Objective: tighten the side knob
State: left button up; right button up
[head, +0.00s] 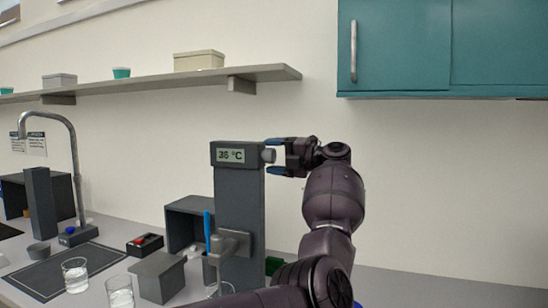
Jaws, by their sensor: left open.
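The rig is a dark grey upright column (239,195) with a display (231,156) at its top that reads about 36 °C. The side knob (268,155) is a small grey cylinder on the right side of the display head. My left gripper (272,156) is open, with its two blue-tipped fingers pointing left, one above and one below the knob. The knob lies between the fingertips in this view; I cannot tell whether they touch it. My right gripper is not in view.
A grey clamp-like fitting (229,243) sits on the column's front, lower down. A grey box (157,277), two glasses (75,275) and a black-and-red device (145,244) stand to the left. A shelf (170,80) hangs above left and a teal cabinet (440,45) above right. The wall side to the right is clear.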

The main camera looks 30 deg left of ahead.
pick_arm(q)
jog(key=shift+d, duration=0.1)
jog(key=shift+w+d, duration=0.15)
jog(key=shift+d, duration=0.15)
jog(key=b+v, duration=0.2)
jog(key=v, duration=0.8)
